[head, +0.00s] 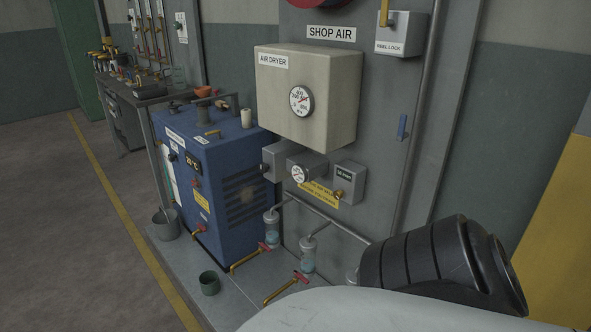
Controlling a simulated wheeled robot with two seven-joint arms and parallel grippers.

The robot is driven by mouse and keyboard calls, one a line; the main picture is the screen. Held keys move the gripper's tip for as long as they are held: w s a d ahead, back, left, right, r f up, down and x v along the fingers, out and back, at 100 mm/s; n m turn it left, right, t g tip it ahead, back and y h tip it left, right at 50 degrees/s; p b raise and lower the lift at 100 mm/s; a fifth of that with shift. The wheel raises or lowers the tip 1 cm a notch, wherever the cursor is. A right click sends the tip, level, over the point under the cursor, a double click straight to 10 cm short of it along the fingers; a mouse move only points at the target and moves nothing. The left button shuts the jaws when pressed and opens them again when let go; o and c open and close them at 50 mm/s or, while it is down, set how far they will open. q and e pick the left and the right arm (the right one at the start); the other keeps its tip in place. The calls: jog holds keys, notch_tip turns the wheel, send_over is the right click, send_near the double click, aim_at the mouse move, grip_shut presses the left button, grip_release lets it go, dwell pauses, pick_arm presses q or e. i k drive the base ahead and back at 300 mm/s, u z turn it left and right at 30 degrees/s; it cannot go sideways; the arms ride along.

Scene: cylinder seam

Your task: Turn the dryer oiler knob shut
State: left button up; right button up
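The pale air dryer box (307,95) hangs on the grey wall panel under a SHOP AIR sign, with a round white dial (301,101) on its front. Below it is a smaller grey unit with a second dial (298,174). To the right, a small grey box (350,180) has a dark label and a small yellow knob (339,195) low on its left side. I cannot tell for sure that this is the oiler knob, nor how far it is turned. Neither of my grippers shows. A black ribbed part and a pale surface, probably mine, cover the lower right.
A blue machine (215,185) stands left of the dryer. Clear bowls (308,255) and red-handled valves (270,247) hang low on pipes. A bucket (166,223) and a dark cup (209,283) stand on the floor plate. A workbench (125,97) is farther back. Floor at left is open.

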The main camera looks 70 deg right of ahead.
aim_at(337, 195)
jog(key=z, duration=0.8)
jog(key=i, duration=1.2)
jog(key=z, duration=1.05)
